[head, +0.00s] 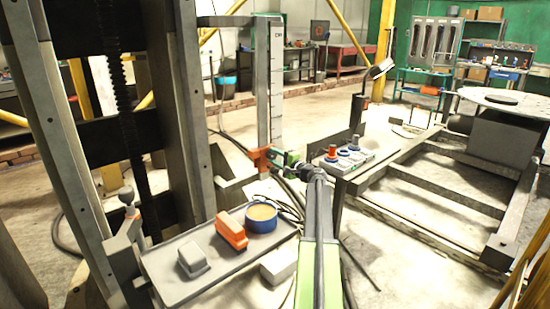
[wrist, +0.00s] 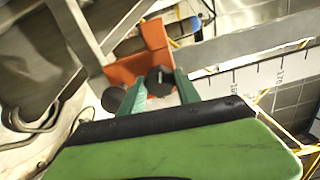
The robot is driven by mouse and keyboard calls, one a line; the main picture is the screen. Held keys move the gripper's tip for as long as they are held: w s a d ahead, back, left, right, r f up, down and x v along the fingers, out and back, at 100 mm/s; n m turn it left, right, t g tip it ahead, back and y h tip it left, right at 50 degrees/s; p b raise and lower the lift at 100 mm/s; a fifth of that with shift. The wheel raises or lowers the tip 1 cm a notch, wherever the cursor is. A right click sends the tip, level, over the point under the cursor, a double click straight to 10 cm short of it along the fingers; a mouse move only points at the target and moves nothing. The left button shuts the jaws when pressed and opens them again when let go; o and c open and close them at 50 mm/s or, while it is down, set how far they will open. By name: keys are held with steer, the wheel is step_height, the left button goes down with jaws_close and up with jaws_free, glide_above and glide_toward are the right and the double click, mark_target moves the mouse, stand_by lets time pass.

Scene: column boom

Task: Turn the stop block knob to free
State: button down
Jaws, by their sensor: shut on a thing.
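The orange stop block (head: 258,158) sits on the upright column with a scale (head: 265,85) in the head view. In the wrist view the stop block (wrist: 155,36) is just beyond my fingertips. Its dark faceted knob (wrist: 160,84), with a small pale mark, stands between my two green fingers. My gripper (wrist: 160,76) is shut on the knob. In the head view my gripper (head: 280,158) reaches the block from the right and the knob is hidden. I cannot read any lock or free marking.
A grey tray (head: 190,285) at the front holds an orange box (head: 231,232), a blue round tin (head: 261,217) and a grey block. A control panel (head: 345,160) with buttons stands right of my gripper. A metal frame (head: 440,180) lies farther right.

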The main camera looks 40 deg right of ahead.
steer(key=shift+s+n, duration=0.1)
steer(key=shift+n, duration=1.4)
steer(key=c, duration=0.9)
jaws_free()
steer(key=shift+o, duration=0.2)
